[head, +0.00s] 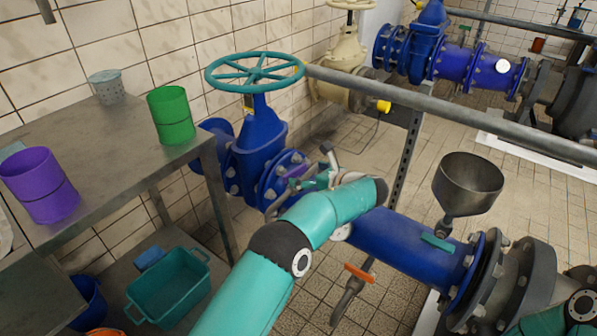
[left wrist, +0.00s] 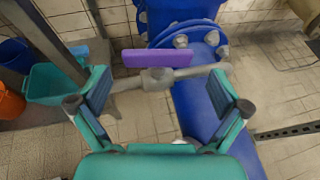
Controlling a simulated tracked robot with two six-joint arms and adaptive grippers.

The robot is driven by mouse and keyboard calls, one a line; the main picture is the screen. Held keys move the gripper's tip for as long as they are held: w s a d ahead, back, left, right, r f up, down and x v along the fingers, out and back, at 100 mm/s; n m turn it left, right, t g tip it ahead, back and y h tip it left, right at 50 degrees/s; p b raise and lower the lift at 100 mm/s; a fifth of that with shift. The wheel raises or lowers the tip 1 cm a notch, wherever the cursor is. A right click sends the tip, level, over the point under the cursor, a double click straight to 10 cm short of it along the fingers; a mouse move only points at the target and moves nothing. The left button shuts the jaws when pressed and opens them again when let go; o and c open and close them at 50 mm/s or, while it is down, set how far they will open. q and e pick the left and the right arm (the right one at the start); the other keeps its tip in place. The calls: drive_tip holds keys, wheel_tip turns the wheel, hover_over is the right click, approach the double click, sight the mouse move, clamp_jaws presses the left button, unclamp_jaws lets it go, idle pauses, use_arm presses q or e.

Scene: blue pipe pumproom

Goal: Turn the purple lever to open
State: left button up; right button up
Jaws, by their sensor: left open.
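The purple lever (left wrist: 160,56) sits on a small grey valve (left wrist: 158,78) at the blue pipe. In the left wrist view it lies crosswise to the pipe, just ahead of my open left gripper (left wrist: 157,84). The fingers stand wide, one on each side of the lever, with nothing clearly held between them. In the head view the left gripper (head: 318,178) is beside the pipe and hides most of the lever; only a bit of purple (head: 298,171) shows. Contact cannot be told. The right gripper is out of view.
An orange lever (head: 360,272) and a teal lever (head: 437,242) sit along the pipe (head: 400,243). A grey funnel (head: 467,185) stands at right. A steel table (head: 120,145) is at left, and a grey rail (head: 450,110) crosses behind.

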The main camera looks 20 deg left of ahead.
use_arm(q)
drive_tip(key=v, duration=0.6)
drive_tip(key=shift+d, duration=0.2)
drive_tip(key=shift+s, duration=0.1)
